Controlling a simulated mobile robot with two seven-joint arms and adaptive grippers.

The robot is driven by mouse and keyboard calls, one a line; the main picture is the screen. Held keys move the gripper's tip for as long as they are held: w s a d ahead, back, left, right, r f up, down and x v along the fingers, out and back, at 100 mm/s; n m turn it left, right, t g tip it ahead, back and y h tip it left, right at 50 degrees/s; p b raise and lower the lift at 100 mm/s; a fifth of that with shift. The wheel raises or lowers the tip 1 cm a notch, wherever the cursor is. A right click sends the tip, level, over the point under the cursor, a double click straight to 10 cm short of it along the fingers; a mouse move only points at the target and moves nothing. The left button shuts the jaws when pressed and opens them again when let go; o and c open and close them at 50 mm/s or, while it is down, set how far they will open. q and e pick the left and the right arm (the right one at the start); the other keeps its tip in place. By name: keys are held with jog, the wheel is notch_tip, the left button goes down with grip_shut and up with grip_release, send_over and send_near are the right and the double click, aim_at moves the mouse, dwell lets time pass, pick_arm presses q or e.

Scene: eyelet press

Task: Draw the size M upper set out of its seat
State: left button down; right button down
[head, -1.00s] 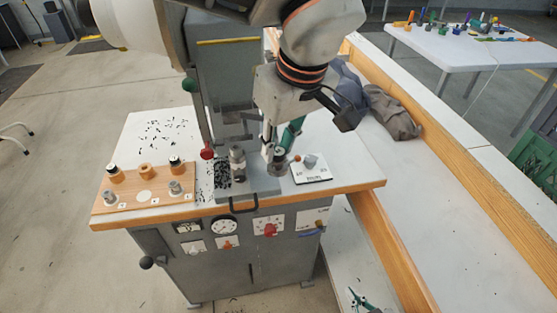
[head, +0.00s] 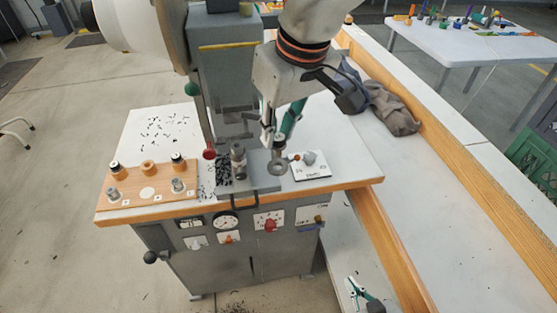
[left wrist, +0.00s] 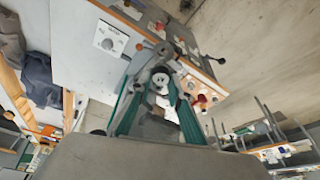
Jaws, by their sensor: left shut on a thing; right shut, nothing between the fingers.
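My left gripper (head: 276,143) is above the front right of the press table and is shut on a small part. In the left wrist view this part, which I take to be the upper set (left wrist: 160,82), shows as a pale round face between the teal fingers. In the head view the fingers hide most of it. Just below the fingertips is a grey ring-shaped seat (head: 278,167) with a dark round opening. Whether the part is fully clear of it is hard to tell. My right gripper (head: 357,289) is low at the bottom right, shut and empty.
A grey metal post (head: 238,160) stands left of the seat. A white plate with a knob (head: 311,172) lies to its right. A wooden board (head: 146,202) with several small sets is at the table's left. The red-knobbed lever (head: 208,154) stands near the press column (head: 224,75).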

pick_arm(q)
jog(key=shift+r, duration=0.9)
